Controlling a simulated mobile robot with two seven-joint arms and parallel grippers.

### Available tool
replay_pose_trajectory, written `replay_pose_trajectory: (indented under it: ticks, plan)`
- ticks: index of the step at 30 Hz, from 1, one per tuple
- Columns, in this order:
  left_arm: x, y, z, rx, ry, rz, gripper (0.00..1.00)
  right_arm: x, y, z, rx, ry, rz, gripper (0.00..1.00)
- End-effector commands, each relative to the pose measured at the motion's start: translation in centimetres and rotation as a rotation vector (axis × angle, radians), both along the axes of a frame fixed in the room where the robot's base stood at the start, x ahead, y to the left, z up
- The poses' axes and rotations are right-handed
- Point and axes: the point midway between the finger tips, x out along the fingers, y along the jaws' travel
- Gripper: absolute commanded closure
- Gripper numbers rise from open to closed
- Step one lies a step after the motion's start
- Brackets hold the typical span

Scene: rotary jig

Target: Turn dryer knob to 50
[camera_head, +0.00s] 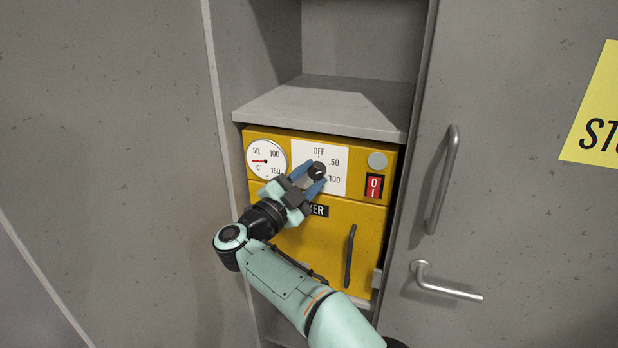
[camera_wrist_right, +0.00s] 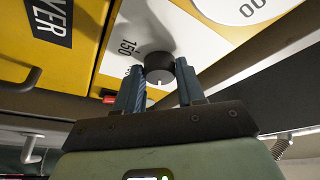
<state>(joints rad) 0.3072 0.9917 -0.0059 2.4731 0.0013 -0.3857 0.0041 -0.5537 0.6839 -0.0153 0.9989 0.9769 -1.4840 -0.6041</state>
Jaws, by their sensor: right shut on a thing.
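The dryer (camera_head: 330,245) is a yellow box in a grey cabinet. Its black round knob (camera_head: 317,170) sits on a white dial plate (camera_head: 334,157) marked OFF at the top, 50 and 100 down the right side. My right gripper (camera_head: 316,173) has its blue fingers on either side of the knob and is shut on it. In the right wrist view the knob (camera_wrist_right: 159,66) sits between the fingertips (camera_wrist_right: 160,80), with a small white mark on its edge and a 150 label beside it. Which number the knob points at is unclear. My left gripper is out of view.
A round gauge (camera_head: 267,159) is left of the dial plate. A red switch (camera_head: 374,186) and a grey round button (camera_head: 377,160) are to the right. A grey shelf (camera_head: 325,106) juts out above. Below are a black handle (camera_head: 350,256) and a cabinet lever (camera_head: 445,285).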

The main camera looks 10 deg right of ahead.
Motion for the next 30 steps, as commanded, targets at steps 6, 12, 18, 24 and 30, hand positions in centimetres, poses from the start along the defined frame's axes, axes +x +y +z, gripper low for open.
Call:
replay_pose_trajectory:
  ticks: [6,12,18,24,30]
  plan:
    - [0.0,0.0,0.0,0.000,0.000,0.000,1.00,0.0,0.0,-0.1,0.001,0.003,-0.001,0.92]
    - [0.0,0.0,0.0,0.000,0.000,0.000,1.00,0.0,0.0,-0.1,0.000,0.002,0.000,0.36]
    - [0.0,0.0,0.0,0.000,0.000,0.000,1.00,0.0,0.1,-0.1,0.000,0.001,0.001,0.36]
    - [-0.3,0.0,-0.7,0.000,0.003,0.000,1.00,-1.2,1.8,-0.6,0.000,0.002,0.004,0.36]
    - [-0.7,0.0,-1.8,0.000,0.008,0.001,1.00,-3.9,5.3,-1.6,-0.001,0.002,0.005,0.36]
